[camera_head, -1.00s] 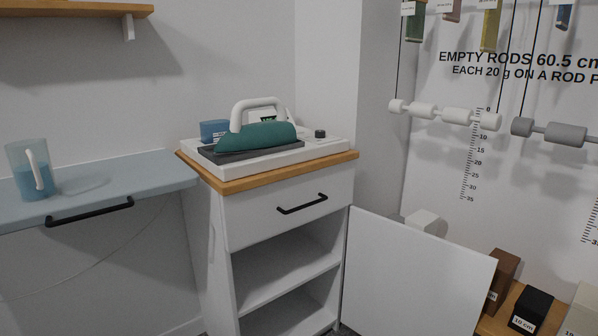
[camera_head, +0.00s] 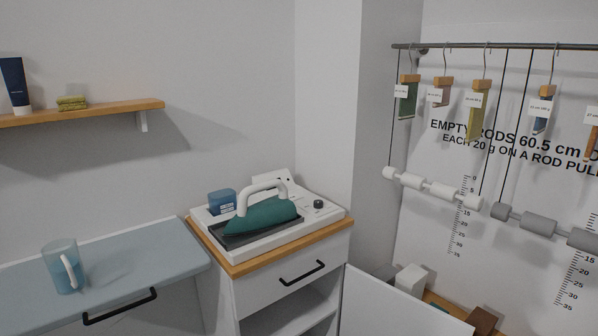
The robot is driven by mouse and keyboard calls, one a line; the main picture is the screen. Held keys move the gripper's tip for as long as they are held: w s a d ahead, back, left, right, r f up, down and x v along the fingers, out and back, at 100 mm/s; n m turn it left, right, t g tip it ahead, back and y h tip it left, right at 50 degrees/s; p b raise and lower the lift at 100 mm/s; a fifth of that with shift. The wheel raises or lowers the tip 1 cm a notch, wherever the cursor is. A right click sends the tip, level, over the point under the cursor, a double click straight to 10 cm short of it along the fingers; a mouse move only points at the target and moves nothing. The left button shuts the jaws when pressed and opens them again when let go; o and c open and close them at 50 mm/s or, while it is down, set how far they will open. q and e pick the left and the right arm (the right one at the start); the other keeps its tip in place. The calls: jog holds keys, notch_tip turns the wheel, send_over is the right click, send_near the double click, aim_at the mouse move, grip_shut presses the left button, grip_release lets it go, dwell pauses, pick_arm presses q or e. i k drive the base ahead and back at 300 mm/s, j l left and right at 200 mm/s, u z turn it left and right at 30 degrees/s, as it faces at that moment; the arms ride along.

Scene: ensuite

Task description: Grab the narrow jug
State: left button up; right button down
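A translucent blue jug (camera_head: 58,268) with a white handle (camera_head: 70,271) stands upright on the blue-grey counter (camera_head: 140,254) at the left. It holds some blue liquid or has a darker blue lower part; I cannot tell which. It is the only jug in view. Neither of my grippers shows in the head view.
A white cabinet with a wooden top (camera_head: 291,251) carries a teal iron (camera_head: 262,217) and a blue box (camera_head: 221,201). Its door (camera_head: 385,305) stands open to the right. A wooden shelf (camera_head: 110,111) is above the counter. Rods (camera_head: 432,187) hang on the right wall.

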aim_at(62, 259)
jog(key=u, duration=1.35)
jog(key=i+j+z, duration=0.2)
jog(key=i+j, duration=0.15)
jog(key=j, duration=0.25)
jog(key=i+j+z, duration=0.1)
jog(key=i+j, duration=0.1)
jog(key=j, duration=0.1)
